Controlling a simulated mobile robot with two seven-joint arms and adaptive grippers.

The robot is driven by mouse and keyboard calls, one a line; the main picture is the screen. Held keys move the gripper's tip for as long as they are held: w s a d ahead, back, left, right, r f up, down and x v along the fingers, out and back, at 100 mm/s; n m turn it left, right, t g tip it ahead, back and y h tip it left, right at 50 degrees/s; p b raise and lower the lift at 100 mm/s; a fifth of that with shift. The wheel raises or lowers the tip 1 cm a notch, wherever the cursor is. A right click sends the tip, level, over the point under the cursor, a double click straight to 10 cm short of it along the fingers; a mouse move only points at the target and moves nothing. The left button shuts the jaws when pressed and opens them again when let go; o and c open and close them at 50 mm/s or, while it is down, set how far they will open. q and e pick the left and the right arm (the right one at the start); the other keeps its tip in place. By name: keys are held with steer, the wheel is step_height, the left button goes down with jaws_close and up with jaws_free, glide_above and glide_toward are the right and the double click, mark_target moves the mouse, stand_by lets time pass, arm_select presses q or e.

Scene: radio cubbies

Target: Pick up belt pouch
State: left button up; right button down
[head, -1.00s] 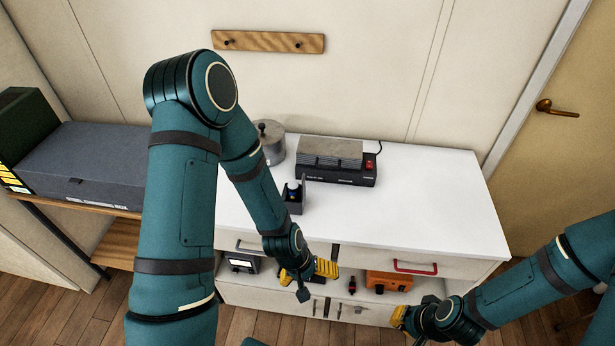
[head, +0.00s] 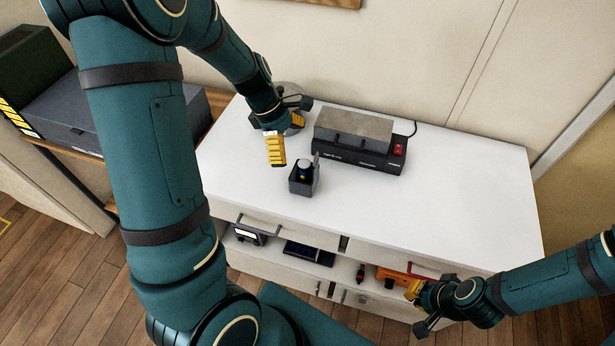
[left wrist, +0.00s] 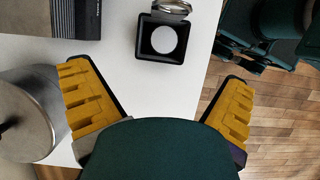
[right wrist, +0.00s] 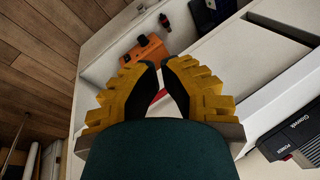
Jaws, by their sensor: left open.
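A small dark open-topped box (head: 303,181), likely the belt pouch, stands upright on the white cabinet top. It has a raised flap and a round pale-topped item inside. In the left wrist view the box (left wrist: 142,42) is at the upper middle, beyond the fingertips. My left gripper (head: 286,143) is open and empty, above the cabinet top and just behind and left of the box.
A charger-like device (head: 358,152) with a grey block on it stands behind and right of the box. A metal pot (left wrist: 28,115) is near my left gripper. An orange item (head: 392,277) lies on the shelf below. The right of the cabinet top (head: 460,200) is clear.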

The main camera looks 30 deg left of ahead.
mark_target(299, 161)
arm_select(q)
steer(key=b+x, duration=0.1)
steer(key=x, duration=0.4)
steer(key=b+x, duration=0.2)
steer(key=x, duration=0.2)
steer(key=shift+s+d+f, duration=0.1)
steer(key=shift+s, duration=0.1)
steer(key=shift+w+d+f, duration=0.1)
steer(key=shift+d+f, duration=0.1)
steer(key=shift+f, duration=0.2)
steer(key=c, duration=1)
steer(key=shift+c, duration=0.2)
